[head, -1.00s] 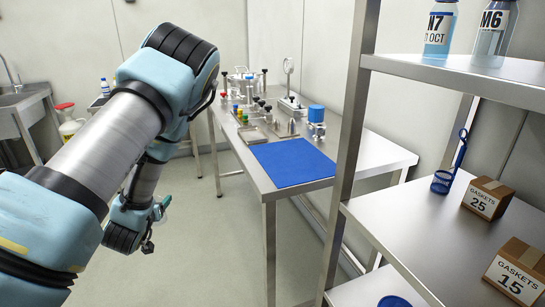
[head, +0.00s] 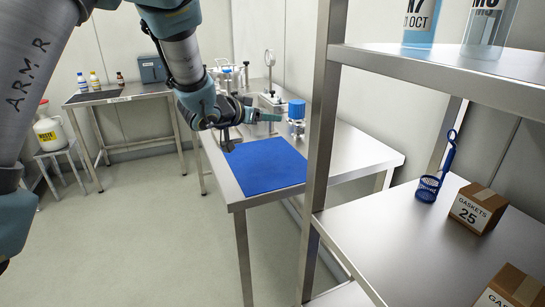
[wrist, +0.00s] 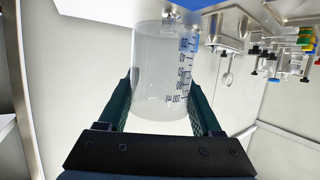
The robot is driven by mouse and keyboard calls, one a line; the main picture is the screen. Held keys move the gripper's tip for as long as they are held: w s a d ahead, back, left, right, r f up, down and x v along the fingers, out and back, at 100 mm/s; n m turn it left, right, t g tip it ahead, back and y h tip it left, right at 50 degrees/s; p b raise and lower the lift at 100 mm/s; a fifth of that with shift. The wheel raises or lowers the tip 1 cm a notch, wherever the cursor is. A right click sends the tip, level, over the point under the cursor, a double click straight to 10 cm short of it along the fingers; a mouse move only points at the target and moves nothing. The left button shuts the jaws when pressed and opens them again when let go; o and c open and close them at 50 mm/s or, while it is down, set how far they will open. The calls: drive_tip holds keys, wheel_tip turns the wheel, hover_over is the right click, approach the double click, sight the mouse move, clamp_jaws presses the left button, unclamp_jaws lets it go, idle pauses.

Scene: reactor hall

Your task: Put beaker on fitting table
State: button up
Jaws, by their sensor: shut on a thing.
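The clear beaker (wrist: 160,75) with dark millilitre markings is between the two dark green fingers of my gripper (wrist: 163,95) in the wrist view, shut on its sides. It appears empty. In the head view my gripper (head: 262,115) is above the far part of the steel table (head: 345,148), beyond the blue mat (head: 262,166). I cannot make out the beaker in the head view. I cannot tell whether the beaker touches the tabletop.
A blue-topped container (head: 296,112) and a round-headed stand (head: 270,72) are near my gripper. The mat is bare.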

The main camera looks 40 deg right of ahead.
drive_tip(key=f, duration=0.2)
drive_tip(key=f+p, duration=0.1)
drive_tip(key=f, duration=0.2)
drive_tip(key=shift+s+d+f, duration=0.15)
drive_tip(key=shift+d+f, duration=0.05)
drive_tip(key=shift+f+p, duration=0.55)
drive_tip(key=shift+f, duration=1.6)
drive_tip(key=shift+f, duration=0.1)
drive_tip(key=o, duration=1.4)
drive_tip(key=shift+c, duration=0.2)
drive_tip(key=shift+a, duration=0.2)
drive_tip(key=b+v, duration=0.3)
drive_tip(key=v, duration=0.8)
drive_tip(key=shift+a+r, duration=0.25)
drive_tip(key=shift+a, duration=0.05)
